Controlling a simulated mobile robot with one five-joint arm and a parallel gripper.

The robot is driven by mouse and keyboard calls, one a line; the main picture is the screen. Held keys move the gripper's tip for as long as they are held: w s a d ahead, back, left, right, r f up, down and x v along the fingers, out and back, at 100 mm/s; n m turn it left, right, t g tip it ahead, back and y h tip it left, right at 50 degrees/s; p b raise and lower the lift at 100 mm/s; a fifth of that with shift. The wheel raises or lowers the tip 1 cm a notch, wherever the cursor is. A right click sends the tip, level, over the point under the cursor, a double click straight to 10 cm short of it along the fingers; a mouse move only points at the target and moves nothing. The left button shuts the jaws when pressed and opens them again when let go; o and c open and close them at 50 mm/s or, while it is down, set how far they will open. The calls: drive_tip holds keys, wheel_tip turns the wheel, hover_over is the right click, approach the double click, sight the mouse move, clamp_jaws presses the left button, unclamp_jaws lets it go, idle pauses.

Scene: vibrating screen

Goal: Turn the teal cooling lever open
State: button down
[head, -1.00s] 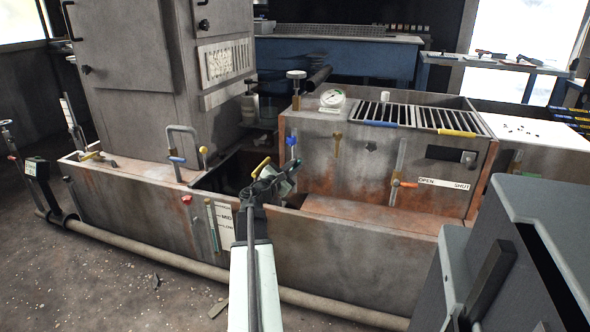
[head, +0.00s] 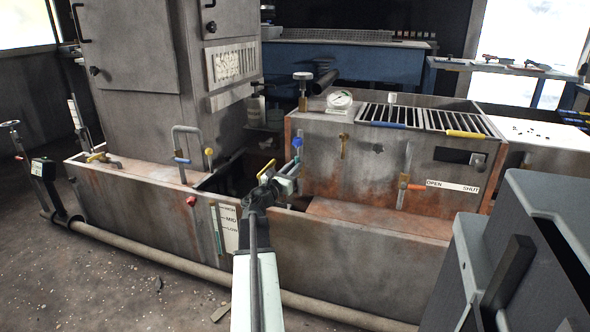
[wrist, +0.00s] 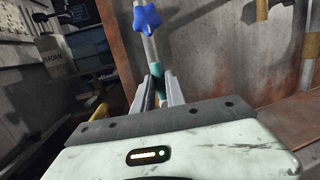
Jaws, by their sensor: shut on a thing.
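The teal lever grip (wrist: 158,88) shows in the wrist view between my two fingers, at the lower end of a grey rod. A blue star knob (wrist: 146,17) sits higher on that rod; in the head view this knob (head: 297,142) is at the left corner of the rusty tank. My gripper (wrist: 158,95) is shut on the teal grip, with a finger on each side. The lower part of the lever is hidden behind my gripper.
A yellow handle (head: 266,168) stands close left of my gripper. The low trough wall (head: 330,260) lies in front. An orange-handled lever (head: 405,186) with an OPEN/SHUT plate (head: 452,186) is further right. A dark grey cabinet (head: 545,220) fills the lower right.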

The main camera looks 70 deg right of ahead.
idle(0.4)
drive_tip(key=c, duration=1.4)
unclamp_jaws()
drive_tip(key=shift+o, duration=0.2)
drive_tip(key=b+v, duration=0.1)
drive_tip(key=v, duration=0.7)
drive_tip(key=shift+d, duration=0.1)
